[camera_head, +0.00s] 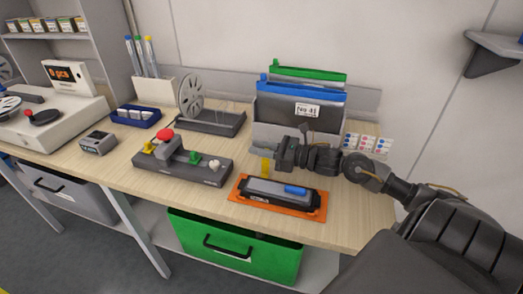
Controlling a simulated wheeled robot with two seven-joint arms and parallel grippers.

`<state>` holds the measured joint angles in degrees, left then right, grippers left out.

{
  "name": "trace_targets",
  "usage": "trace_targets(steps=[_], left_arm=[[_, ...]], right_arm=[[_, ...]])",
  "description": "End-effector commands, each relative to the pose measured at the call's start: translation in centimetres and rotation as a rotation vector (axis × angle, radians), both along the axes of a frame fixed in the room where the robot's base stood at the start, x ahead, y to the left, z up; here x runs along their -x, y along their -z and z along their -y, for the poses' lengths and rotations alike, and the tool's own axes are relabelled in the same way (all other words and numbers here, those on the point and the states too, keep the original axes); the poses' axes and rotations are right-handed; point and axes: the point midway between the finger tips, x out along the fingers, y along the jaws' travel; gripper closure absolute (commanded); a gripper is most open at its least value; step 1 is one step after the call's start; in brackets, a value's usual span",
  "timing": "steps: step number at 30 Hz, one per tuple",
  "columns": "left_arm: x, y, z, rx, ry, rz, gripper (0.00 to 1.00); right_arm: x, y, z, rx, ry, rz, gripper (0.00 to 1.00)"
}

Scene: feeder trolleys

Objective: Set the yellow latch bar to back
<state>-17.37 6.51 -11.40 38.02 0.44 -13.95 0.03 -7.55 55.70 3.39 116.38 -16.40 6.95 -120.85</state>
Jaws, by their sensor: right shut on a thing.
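The yellow latch bar (265,166) shows as a short upright strip behind the grey feeder block (272,189). The block sits on an orange base plate (244,202) near the table's front edge and has a blue piece (296,190) on its right part. My right gripper (264,149) reaches in from the right and is shut on the yellow latch bar at its upper end. The fingers hide the top of the bar, so I cannot tell its exact setting. My left gripper is not in view.
Just behind my right gripper stands a grey file holder (265,110) with blue and green folders. A control box (182,166) with a red button is to the left. A film reel stand (211,124) is behind it. A green drawer (235,243) hangs below the table.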

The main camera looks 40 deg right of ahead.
Motion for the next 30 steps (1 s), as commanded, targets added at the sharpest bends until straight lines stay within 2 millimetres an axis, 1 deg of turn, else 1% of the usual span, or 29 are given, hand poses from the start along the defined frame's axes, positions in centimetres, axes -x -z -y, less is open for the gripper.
trace_targets(steps=[2,3,6,14,19,23,30], left_arm=[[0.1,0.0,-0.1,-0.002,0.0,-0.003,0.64],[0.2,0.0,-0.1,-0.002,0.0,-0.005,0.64],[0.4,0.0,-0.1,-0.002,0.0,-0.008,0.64],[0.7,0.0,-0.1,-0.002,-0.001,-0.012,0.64],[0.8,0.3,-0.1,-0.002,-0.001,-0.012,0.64],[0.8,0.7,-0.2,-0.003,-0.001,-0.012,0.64],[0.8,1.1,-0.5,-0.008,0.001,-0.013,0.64]], right_arm=[[0.0,-0.1,0.1,0.0,0.002,0.001,1.0],[-0.1,-0.1,0.0,0.0,0.002,0.001,0.76],[-0.1,-0.1,0.0,-0.001,0.001,0.001,0.62],[0.0,0.0,0.0,-0.001,0.0,0.0,0.61],[0.6,0.2,0.4,-0.002,0.001,-0.003,0.61],[1.8,0.3,1.3,0.001,0.001,-0.004,0.61],[4.8,0.3,3.3,0.0,0.0,-0.006,0.61]])
